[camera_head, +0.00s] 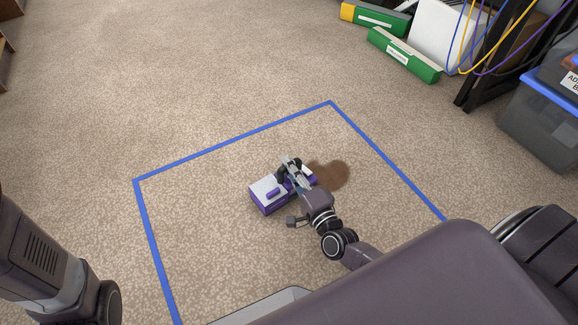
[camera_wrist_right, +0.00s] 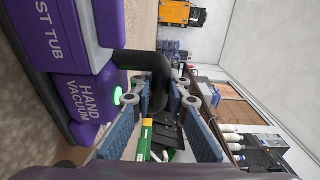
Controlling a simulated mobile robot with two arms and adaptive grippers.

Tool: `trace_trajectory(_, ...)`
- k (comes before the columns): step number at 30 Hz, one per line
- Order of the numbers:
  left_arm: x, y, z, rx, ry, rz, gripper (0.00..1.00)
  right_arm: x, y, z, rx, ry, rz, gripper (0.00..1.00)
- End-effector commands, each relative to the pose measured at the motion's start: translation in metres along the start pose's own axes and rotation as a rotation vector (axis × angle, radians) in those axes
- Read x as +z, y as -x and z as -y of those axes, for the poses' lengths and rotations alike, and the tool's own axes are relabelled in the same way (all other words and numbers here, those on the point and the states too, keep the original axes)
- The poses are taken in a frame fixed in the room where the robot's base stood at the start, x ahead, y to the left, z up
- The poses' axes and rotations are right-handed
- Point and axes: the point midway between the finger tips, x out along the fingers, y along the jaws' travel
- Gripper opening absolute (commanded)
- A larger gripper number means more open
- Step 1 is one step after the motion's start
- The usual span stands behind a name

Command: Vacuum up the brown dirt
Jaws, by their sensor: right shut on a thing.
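A purple and white hand vacuum (camera_head: 268,195) is on or just above the carpet inside the blue outline; I cannot tell whether it touches. My right gripper (camera_head: 290,165) is shut on the vacuum's handle. In the right wrist view the black handle lies between the fingers (camera_wrist_right: 155,95), and the vacuum's purple body (camera_wrist_right: 85,100) with its lettering fills the left side. The brown dirt (camera_head: 332,174) is a dark patch on the carpet, just right of the vacuum and gripper, partly hidden by them. My left gripper is not in view; only part of the left arm shows at lower left.
A blue line (camera_head: 235,141) outlines an area of carpet (camera_head: 220,215) around the vacuum and dirt. Carpet at the upper left is clear.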

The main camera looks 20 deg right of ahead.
Motion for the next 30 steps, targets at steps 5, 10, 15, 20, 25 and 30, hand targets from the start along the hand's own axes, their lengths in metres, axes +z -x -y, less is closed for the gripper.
trace_trajectory(5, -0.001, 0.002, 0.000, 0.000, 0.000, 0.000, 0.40, 0.000, -0.001, 0.001, -0.007, 0.000, -0.001, 0.00)
trace_trajectory(10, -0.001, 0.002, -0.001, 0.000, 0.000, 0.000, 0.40, -0.001, -0.001, 0.000, -0.006, 0.000, -0.001, 0.00)
trace_trajectory(15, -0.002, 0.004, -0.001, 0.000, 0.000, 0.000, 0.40, -0.010, -0.002, -0.002, -0.005, 0.003, -0.001, 0.00)
trace_trajectory(20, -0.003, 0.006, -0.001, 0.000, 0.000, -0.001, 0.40, -0.021, -0.004, -0.003, -0.004, 0.002, -0.001, 0.00)
trace_trajectory(25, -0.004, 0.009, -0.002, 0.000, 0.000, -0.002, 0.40, -0.032, -0.005, -0.004, -0.003, 0.002, -0.001, 0.00)
trace_trajectory(30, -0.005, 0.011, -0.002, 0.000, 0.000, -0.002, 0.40, -0.043, -0.007, -0.005, -0.002, 0.002, -0.002, 0.00)
